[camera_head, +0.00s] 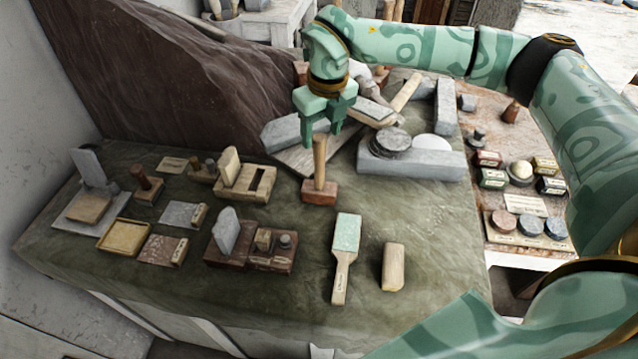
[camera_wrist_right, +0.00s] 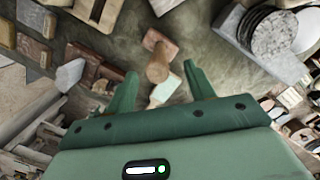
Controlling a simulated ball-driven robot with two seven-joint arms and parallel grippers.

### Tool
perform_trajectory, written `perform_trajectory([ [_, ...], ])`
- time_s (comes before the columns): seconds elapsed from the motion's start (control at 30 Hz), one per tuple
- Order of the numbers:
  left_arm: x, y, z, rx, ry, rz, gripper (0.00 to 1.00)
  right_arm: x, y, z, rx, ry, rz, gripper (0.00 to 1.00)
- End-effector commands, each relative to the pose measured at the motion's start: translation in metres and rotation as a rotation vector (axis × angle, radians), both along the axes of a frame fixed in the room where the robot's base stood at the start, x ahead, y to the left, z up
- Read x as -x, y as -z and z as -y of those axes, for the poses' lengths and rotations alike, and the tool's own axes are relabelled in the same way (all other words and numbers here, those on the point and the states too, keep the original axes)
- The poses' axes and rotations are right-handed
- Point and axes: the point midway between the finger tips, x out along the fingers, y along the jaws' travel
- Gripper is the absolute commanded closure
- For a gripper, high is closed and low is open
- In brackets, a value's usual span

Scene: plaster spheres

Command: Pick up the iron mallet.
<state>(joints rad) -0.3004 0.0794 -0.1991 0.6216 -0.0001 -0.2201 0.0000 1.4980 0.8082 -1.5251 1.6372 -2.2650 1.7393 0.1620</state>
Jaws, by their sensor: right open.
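The mallet (camera_head: 319,191) stands upright on its reddish-brown block head, with its pale wooden handle pointing up, near the middle of the cloth-covered table. In the right wrist view the mallet (camera_wrist_right: 159,42) is seen from above, its handle end towards the camera and between the finger lines. My right gripper (camera_head: 321,130) points down over the handle top, jaws apart. In the wrist view the right gripper (camera_wrist_right: 160,73) has a finger on each side of the handle, with visible gaps. My left gripper is not in view.
A green-faced paddle (camera_head: 346,235) and a wooden block (camera_head: 393,267) lie in front of the mallet. A slotted wooden block (camera_head: 246,183) stands to the left. Bare cloth surrounds the mallet's front.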

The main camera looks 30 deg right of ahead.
Motion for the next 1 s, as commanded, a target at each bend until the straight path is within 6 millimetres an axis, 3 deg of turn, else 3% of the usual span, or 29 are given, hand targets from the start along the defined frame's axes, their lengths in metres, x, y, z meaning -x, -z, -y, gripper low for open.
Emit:
perform_trajectory([
  [0.27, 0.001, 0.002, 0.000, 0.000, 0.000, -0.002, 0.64, -0.001, 0.022, -0.002, 0.000, -0.002, -0.003, 0.46],
  [0.5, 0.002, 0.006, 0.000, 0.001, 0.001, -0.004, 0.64, -0.005, 0.060, -0.004, 0.000, -0.001, -0.002, 0.46],
  [0.73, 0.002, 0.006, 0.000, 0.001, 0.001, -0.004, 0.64, -0.006, 0.063, -0.004, 0.000, -0.001, 0.000, 0.46],
  [0.77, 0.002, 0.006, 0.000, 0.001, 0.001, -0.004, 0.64, -0.006, 0.063, -0.004, 0.000, -0.001, 0.000, 0.52],
  [0.9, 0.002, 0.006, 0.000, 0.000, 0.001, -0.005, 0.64, -0.005, 0.063, -0.004, 0.000, -0.001, 0.000, 0.91],
  [1.0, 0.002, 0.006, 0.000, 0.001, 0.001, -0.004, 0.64, -0.007, 0.060, -0.004, -0.002, -0.001, 0.005, 0.94],
])
